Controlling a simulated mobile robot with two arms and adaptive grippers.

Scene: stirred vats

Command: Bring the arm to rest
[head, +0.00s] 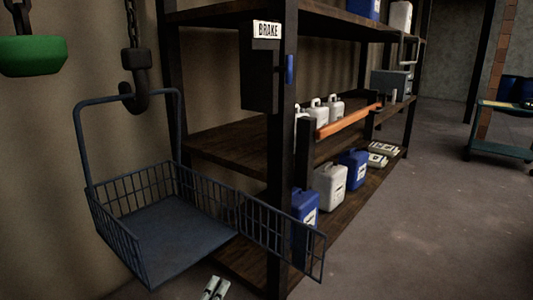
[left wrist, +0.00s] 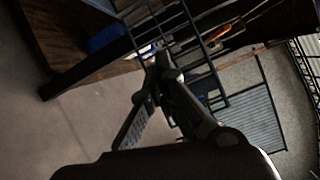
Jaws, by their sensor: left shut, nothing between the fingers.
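My left gripper (head: 214,287) shows at the bottom edge of the head view, below the front of the hanging wire basket (head: 165,235). Only its pale fingertips are in that view, close together, with nothing between them. In the left wrist view the dark fingers (left wrist: 155,62) reach up toward the basket's bars, with no object in them. I cannot tell whether they touch the bars. The rest of the left arm is out of the head view. My right gripper is not in view.
The basket hangs from a dark hook (head: 136,80); its mesh side (head: 280,237) reaches right, in front of the shelf rack. A box labelled BRAKE (head: 262,75) has a blue lever (head: 290,69). White and blue jugs (head: 330,187) stand on shelves. Open floor (head: 425,200) lies right.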

